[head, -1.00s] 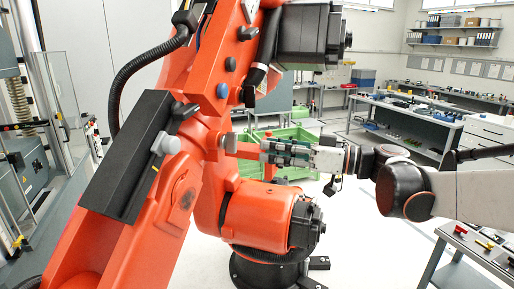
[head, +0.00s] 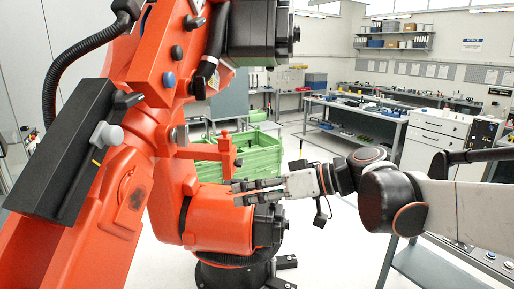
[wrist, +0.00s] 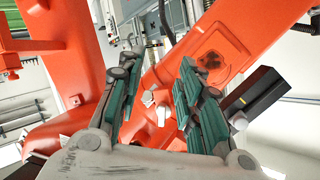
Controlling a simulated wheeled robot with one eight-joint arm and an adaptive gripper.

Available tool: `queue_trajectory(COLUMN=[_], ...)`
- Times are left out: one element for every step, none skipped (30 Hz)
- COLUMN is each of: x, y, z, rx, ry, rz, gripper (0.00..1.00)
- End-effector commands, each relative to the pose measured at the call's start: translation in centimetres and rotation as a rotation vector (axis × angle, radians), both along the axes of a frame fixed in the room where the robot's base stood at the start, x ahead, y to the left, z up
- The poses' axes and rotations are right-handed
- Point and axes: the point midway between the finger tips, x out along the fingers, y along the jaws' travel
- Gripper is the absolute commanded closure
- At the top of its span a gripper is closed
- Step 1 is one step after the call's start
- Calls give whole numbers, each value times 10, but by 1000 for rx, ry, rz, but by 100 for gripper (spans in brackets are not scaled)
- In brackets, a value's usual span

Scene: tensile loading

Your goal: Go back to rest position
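My gripper (head: 236,188) reaches in from the right in the head view, its fingers pointing left at the lower part of the large orange robot arm (head: 135,190). In the wrist view my gripper (wrist: 155,78) has its two green-padded fingers spread apart with nothing held between them. The orange arm (wrist: 160,115) fills the background behind the fingers there. Whether the fingertips touch the orange arm cannot be told; in the head view they overlap its lower joint housing (head: 215,222).
Green crates (head: 258,160) stand behind the orange arm. A workbench (head: 355,120) and a white cabinet (head: 432,140) are at the back right. White floor (head: 330,240) is clear between.

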Motion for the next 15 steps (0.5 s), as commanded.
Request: queue_trajectory(x=[-15,-22,-32,-39,-46,-55,-62,-69,-78,-85,-92,-101,-107,-113,-122], y=[-8,-14,-22,-29,-37,-47,-56,-64,-76,-85,-95,-108,-118,-128,-141], z=[-33,-47,-66,-81,-95,-113,-127,-140,-158,-171,-184,-200,-212,-224,-239], rx=[-59,-95,-143,-179,-213,-258,-290,-320,-361,-390,-418,-454,-479,-503,-533], ry=[47,76,114,139,164,193,214,232,253,267,279,292,300,306,310], rz=[-44,-76,-119,-154,-188,-238,-276,-315,-367,-408,-449,-506,-547,-591,-646], gripper=[67,67,67,67,67,67,67,67,67,67,67,67,67,67,67])
